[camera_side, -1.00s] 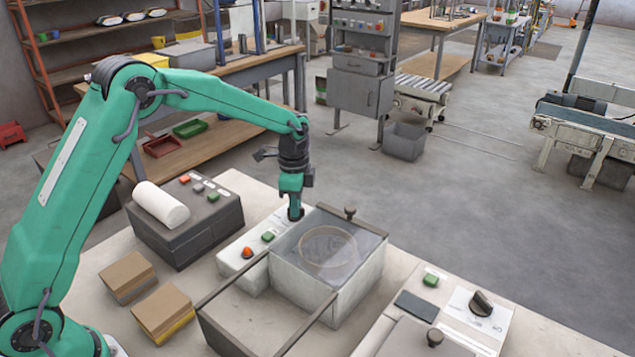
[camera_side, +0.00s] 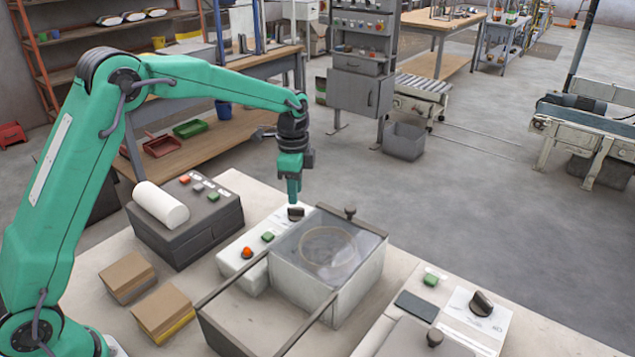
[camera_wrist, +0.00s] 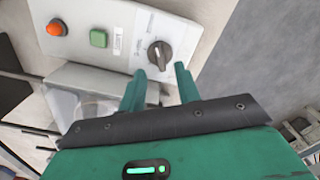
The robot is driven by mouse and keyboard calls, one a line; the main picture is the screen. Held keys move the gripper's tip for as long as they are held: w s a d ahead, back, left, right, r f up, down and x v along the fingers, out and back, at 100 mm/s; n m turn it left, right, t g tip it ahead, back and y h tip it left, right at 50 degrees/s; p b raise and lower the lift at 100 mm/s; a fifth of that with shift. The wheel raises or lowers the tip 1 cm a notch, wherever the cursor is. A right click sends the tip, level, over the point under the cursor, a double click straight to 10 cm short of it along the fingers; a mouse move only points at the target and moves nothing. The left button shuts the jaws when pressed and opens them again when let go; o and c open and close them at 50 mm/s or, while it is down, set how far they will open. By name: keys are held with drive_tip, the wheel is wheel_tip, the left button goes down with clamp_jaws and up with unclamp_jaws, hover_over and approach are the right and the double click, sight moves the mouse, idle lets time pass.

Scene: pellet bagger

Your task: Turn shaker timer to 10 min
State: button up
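A dark timer knob (camera_side: 295,213) sits at the far end of a white control panel (camera_side: 240,259) beside a box with a clear lid (camera_side: 345,245). The wrist view shows this knob (camera_wrist: 159,55) on a pale dial plate, with a white pointer line towards the picture's top. The dial's markings are too small to read. My gripper (camera_side: 293,200) is just above the knob, apart from it. In the wrist view my gripper (camera_wrist: 159,72) has its two fingers spread with nothing between them.
The panel also bears an orange button (camera_side: 247,252) and a green button (camera_side: 268,236). A second dark knob (camera_side: 481,303) is on another panel at right. A dark box with a white roll (camera_side: 160,204) stands at left, near brown stacks (camera_side: 127,273).

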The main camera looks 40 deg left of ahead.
sight(294, 208)
drive_tip(key=shift+r, duration=1.5)
drive_tip(key=shift+r, duration=0.15)
drive_tip(key=shift+s+r, duration=0.15)
drive_tip(key=shift+s, duration=0.05)
drive_tip(key=s+a+r+n+t, duration=0.25)
drive_tip(key=s+r+n, duration=0.35)
drive_tip(key=s+r, duration=0.65)
drive_tip(key=s+f+n+t, duration=0.3)
drive_tip(key=s+n, duration=0.3)
drive_tip(key=s, duration=1.2)
drive_tip(key=shift+a, duration=0.15)
